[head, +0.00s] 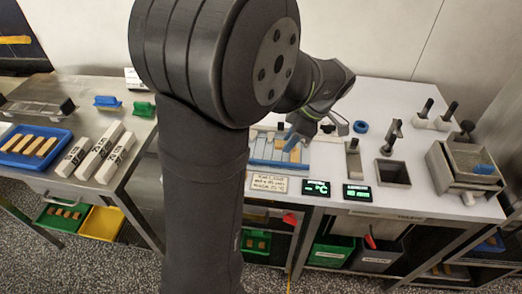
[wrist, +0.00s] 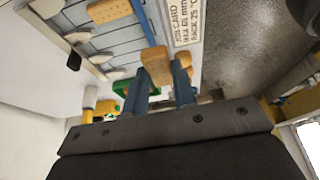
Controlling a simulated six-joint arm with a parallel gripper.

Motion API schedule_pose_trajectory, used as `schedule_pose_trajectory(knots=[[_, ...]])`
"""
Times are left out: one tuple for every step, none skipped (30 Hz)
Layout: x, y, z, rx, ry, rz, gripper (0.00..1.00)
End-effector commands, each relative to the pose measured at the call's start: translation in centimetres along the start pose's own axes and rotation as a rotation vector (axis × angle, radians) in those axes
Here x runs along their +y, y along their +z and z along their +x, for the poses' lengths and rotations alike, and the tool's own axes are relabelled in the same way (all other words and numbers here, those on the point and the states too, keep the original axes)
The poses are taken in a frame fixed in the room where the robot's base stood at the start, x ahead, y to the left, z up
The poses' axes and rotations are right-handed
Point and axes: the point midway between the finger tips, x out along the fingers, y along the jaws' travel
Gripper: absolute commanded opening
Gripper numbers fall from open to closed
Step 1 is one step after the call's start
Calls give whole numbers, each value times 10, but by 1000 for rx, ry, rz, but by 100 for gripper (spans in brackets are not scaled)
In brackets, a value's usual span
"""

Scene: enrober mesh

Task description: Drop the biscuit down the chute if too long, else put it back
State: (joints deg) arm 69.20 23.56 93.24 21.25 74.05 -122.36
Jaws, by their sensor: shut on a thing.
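My gripper (wrist: 160,78) has blue fingers and is shut on a tan biscuit (wrist: 156,64) in the wrist view. The biscuit sticks out past the fingertips. In the head view my gripper (head: 297,136) is over the slatted rack (head: 262,158), and the biscuit is hard to make out there. The rack also shows in the wrist view (wrist: 85,38), with another biscuit (wrist: 108,10) and several pale rounded pieces. A square dark opening, likely the chute (head: 392,173), is in the table to the right. A job card (head: 269,184) lies in front of the rack.
Two small green-lit displays (head: 357,192) sit by the table's front edge. A grey boxy fixture (head: 470,165) holding a blue item stands at the right. A blue tray (head: 36,133) of biscuits is on the left table. A blue ring (head: 360,127) lies behind the rack.

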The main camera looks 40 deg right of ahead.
Motion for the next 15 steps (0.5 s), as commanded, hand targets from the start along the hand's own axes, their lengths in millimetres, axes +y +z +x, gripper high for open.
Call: schedule_pose_trajectory(knots=[[6, -7, 11, 1, -4, -3, 12], [10, -11, 17, 1, -5, -4, 12], [15, -16, 26, 1, -4, -3, 12], [19, -20, 32, 2, -4, -2, 12], [23, -23, 38, 1, -3, -2, 12], [28, -28, 46, 1, -4, -2, 12], [32, -32, 52, 1, -4, -1, 12], [36, -35, 57, 0, -3, -1, 12], [40, -39, 64, 0, -3, -1, 12], [43, -42, 69, 0, -2, 0, 12], [46, -44, 72, 0, -1, 1, 12], [49, -47, 77, 0, -1, 2, 12], [51, -49, 80, 0, 0, 2, 12], [52, -50, 82, 0, 0, 2, 12], [54, -52, 84, 0, 2, 2, 12]])
